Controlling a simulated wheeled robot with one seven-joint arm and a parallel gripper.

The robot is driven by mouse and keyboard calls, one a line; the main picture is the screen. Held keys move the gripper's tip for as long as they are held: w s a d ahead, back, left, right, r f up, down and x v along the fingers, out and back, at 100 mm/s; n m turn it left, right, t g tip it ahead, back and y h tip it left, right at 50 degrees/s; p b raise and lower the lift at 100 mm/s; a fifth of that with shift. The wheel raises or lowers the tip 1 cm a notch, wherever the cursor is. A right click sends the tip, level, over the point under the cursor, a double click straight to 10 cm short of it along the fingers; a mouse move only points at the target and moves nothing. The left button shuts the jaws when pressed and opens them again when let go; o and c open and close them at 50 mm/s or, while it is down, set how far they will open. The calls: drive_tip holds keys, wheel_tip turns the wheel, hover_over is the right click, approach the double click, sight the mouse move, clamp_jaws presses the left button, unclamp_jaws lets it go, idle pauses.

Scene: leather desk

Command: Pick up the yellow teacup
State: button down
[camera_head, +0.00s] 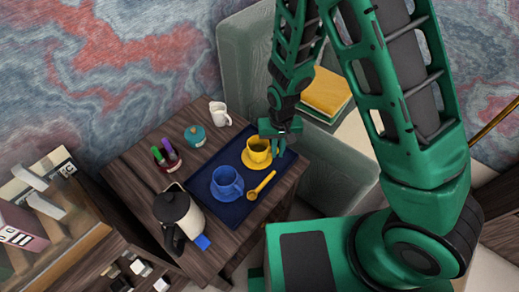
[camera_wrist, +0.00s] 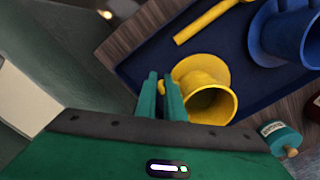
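The yellow teacup (camera_head: 259,146) is on a yellow saucer (camera_head: 247,163) on a dark blue tray (camera_head: 226,216). In the wrist view, the cup (camera_wrist: 212,104) opens toward the lower right and its saucer (camera_wrist: 208,65) is behind it. My gripper (camera_head: 281,150) is at the cup's right side in the head view. In the wrist view, my gripper's two fingers (camera_wrist: 161,92) are close together, with the cup's yellow handle in the narrow gap between them. The handle is partly hidden by the fingers.
A blue cup (camera_head: 227,183) and a yellow spoon (camera_head: 262,185) share the tray.

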drive_tip(key=shift+r, duration=0.2)
idle(0.4)
drive_tip(key=shift+w+r, duration=0.1)
drive_tip(key=shift+r, duration=1.85)
drive_tip(key=s+a+r, duration=0.4)
drive_tip(key=a+r, duration=0.2)
drive_tip(key=a, duration=0.4)
drive_tip(key=shift+s+a+r, duration=0.3)
drive_tip(key=shift+a+r, duration=0.05)
